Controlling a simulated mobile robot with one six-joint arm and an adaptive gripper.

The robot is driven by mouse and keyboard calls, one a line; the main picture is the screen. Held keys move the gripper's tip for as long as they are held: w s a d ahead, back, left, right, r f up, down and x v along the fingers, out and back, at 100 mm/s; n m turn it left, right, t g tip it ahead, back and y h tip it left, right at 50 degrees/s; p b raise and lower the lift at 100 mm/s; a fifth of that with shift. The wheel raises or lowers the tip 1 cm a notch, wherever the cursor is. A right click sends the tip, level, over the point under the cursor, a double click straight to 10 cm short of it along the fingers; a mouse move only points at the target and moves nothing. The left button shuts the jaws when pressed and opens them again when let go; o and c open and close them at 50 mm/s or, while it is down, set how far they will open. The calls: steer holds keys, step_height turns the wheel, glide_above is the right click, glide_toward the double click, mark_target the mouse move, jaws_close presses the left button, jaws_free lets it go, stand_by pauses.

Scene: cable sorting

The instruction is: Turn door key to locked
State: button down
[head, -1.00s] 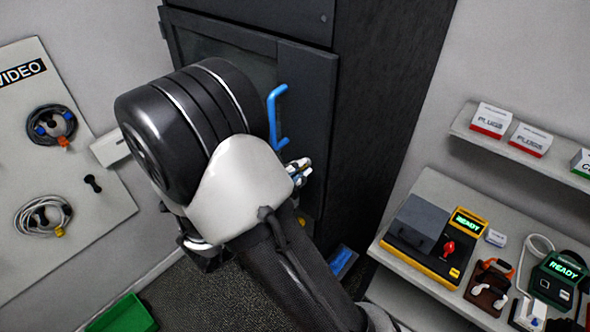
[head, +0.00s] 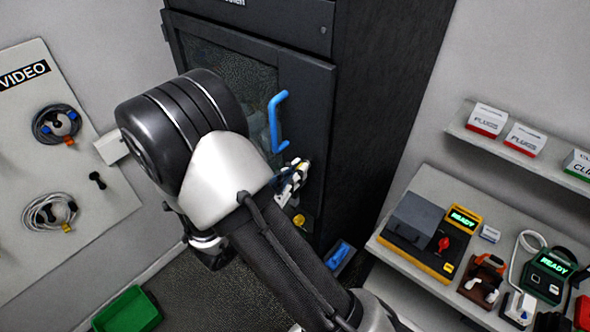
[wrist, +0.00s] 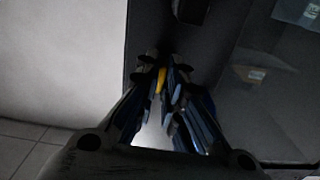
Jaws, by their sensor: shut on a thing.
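The dark cabinet door (head: 305,115) has a glass window and a blue handle (head: 274,120). My gripper (head: 298,172) is at the door's frame, just below the handle. In the wrist view, my gripper's fingertips (wrist: 163,72) are closed together around a small yellow piece (wrist: 161,80), which looks like the key. Most of the key and its lock are hidden by the fingers, so I cannot tell the key's angle. The door looks closed.
A yellow spot (head: 299,220) shows below my gripper. A bench with a yellow-black device (head: 419,243) and a green READY device (head: 552,272) stands at the right. A green bin (head: 128,311) sits on the floor. A cable board (head: 60,160) hangs at the left.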

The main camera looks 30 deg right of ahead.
steer(key=shift+n, duration=0.4)
steer(key=c, duration=1.7)
jaws_free()
steer(key=v, duration=1.2)
